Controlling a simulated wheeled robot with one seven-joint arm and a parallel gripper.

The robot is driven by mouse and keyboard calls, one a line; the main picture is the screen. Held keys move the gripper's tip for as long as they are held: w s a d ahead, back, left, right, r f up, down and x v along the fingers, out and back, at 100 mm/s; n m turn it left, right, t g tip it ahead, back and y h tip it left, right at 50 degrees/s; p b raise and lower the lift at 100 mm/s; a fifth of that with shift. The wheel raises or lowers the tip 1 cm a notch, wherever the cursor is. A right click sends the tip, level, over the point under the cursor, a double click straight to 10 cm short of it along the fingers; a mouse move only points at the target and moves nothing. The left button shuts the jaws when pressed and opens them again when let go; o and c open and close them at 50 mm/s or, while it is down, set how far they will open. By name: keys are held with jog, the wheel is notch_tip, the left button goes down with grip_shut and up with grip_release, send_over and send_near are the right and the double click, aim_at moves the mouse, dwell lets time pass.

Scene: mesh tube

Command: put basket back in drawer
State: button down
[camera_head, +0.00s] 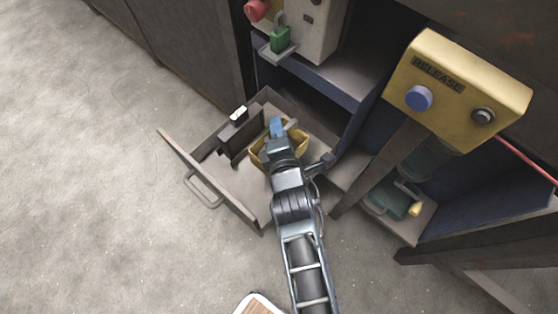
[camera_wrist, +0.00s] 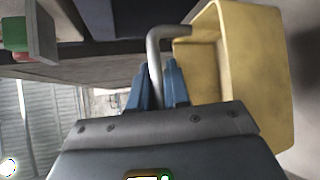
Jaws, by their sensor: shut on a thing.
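The yellow basket (camera_head: 298,139) is at the back right part of the open drawer (camera_head: 236,176), partly hidden behind my gripper (camera_head: 277,128). I cannot tell whether it touches the drawer floor. In the wrist view the basket (camera_wrist: 262,75) fills the right side, and its bent grey handle (camera_wrist: 154,48) runs down between the blue fingertips of my gripper (camera_wrist: 157,88). My gripper is shut on that handle. The drawer is pulled out of the cabinet, with its front panel and pull handle (camera_head: 204,190) toward the lower left.
A divider (camera_head: 240,140) stands in the drawer, with a small black-and-white item (camera_head: 238,115) near its back left wall. A yellow RELEASE box (camera_head: 455,85) stands on a post at the right. A teal item (camera_head: 395,200) lies on a shelf below it. Floor at left is clear.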

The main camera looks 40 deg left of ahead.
aim_at(299, 140)
jog(key=shift+f+b, duration=3.95)
jog(key=shift+f, duration=1.25)
jog(key=shift+f, duration=0.15)
jog(key=c, duration=1.1)
grip_release()
